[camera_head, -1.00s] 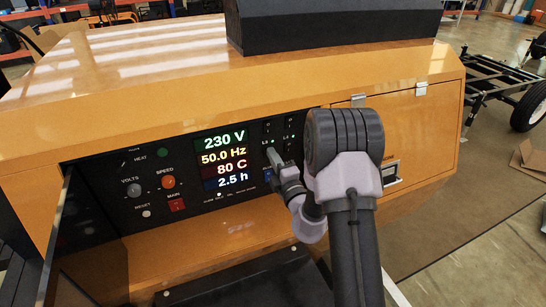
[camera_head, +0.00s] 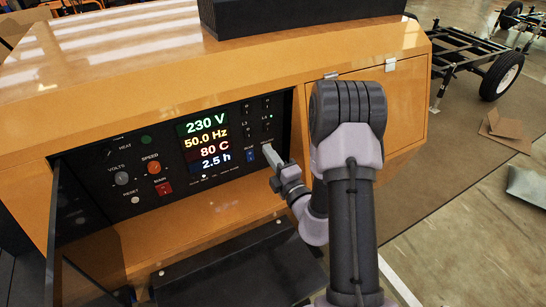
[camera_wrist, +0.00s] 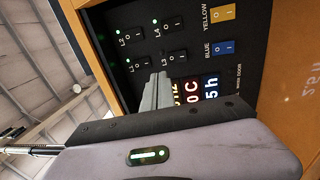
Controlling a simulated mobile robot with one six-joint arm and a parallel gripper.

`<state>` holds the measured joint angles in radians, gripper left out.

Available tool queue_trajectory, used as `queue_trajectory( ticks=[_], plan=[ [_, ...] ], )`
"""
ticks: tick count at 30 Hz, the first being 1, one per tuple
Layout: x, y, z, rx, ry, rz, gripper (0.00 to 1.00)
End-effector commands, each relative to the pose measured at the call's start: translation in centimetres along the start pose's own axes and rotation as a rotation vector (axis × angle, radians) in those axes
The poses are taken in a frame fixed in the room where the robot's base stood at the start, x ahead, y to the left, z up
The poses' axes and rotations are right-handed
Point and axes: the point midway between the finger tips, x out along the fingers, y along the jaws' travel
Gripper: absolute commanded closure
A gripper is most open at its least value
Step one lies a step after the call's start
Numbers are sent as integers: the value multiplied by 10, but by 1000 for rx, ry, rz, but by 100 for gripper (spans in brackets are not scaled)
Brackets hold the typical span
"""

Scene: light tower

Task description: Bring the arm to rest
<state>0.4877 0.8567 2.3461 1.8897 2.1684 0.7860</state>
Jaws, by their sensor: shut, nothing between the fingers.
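My gripper (camera_head: 272,158) is in front of the right part of the black control panel (camera_head: 107,181) on the orange light tower cabinet (camera_head: 130,75). My arm bends in from the lower right. My gripper is shut and empty. In the wrist view the shut fingers (camera_wrist: 155,95) point at the panel, near the L1 and L3 switches and over part of the lit display (camera_wrist: 208,88). I cannot tell whether the fingertips touch the panel.
An open dark door (camera_head: 72,225) stands at the panel's left side. A black ledge (camera_head: 235,265) lies below the panel. A black trailer frame (camera_head: 455,50) with wheels and cardboard (camera_head: 500,128) are on the floor at right, with open floor around them.

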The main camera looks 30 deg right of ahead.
Motion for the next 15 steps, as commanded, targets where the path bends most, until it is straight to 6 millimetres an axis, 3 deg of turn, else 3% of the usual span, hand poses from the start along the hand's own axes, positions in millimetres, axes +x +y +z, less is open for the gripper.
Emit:
queue_trajectory(
  ticks=[6, 15],
  plan=[
    [-22, 5, 0, 0, 0, -1, 100],
    [-23, 5, 0, 0, 1, 0, 100]
  ],
)
